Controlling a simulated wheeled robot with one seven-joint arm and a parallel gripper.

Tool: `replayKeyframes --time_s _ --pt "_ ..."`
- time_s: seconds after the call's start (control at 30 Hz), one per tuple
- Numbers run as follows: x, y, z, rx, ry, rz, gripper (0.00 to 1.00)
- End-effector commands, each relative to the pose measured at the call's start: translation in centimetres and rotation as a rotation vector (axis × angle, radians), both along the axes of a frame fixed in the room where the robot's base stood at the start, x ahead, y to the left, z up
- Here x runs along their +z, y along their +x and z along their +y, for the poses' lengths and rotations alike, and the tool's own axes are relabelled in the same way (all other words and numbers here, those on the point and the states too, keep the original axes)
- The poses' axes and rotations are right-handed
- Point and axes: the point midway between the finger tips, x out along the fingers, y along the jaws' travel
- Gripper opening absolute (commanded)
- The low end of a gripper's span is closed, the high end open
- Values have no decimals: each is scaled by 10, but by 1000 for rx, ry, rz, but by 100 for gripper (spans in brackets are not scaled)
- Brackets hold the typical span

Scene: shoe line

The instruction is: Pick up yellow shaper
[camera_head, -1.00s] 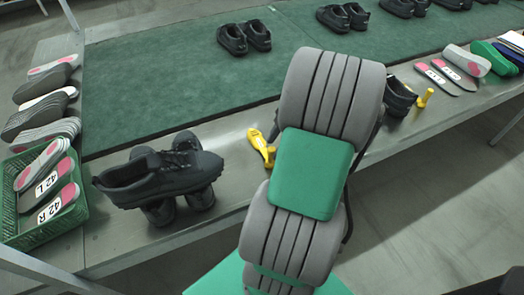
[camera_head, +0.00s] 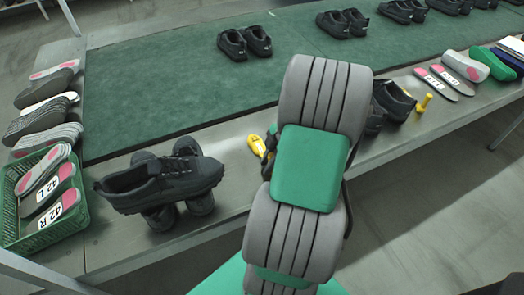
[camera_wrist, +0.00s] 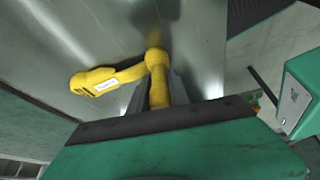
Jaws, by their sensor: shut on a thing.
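A yellow shaper (camera_wrist: 110,80) with a dark-marked white label on its body shows in the wrist view, reaching into my gripper (camera_wrist: 160,95). My gripper is shut on the shaper's narrow yellow end. In the head view the same yellow shaper (camera_head: 258,146) shows over the metal table edge, just left of my grey and green arm. My arm hides part of it and most of the gripper there. I cannot tell whether it touches the table. Another yellow shaper (camera_head: 423,103) stands on the table to the right.
Black shoes (camera_head: 163,185) sit stacked on the table at the left, beside a green crate (camera_head: 70,228) of insoles. More black shoes (camera_head: 395,101) stand right of my arm. Further pairs stand on the green mat (camera_head: 150,90). Insoles line the right side.

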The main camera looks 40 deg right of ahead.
Motion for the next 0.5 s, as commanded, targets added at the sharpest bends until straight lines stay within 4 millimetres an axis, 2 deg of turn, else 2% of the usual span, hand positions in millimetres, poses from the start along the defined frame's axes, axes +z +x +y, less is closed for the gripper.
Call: replayKeyframes --time_s 0.03,0.2,0.5 --pt "0 0 0 0 0 0 14" --pt "0 0 0 0 0 0 0" --pt "0 0 0 0 0 0 0"
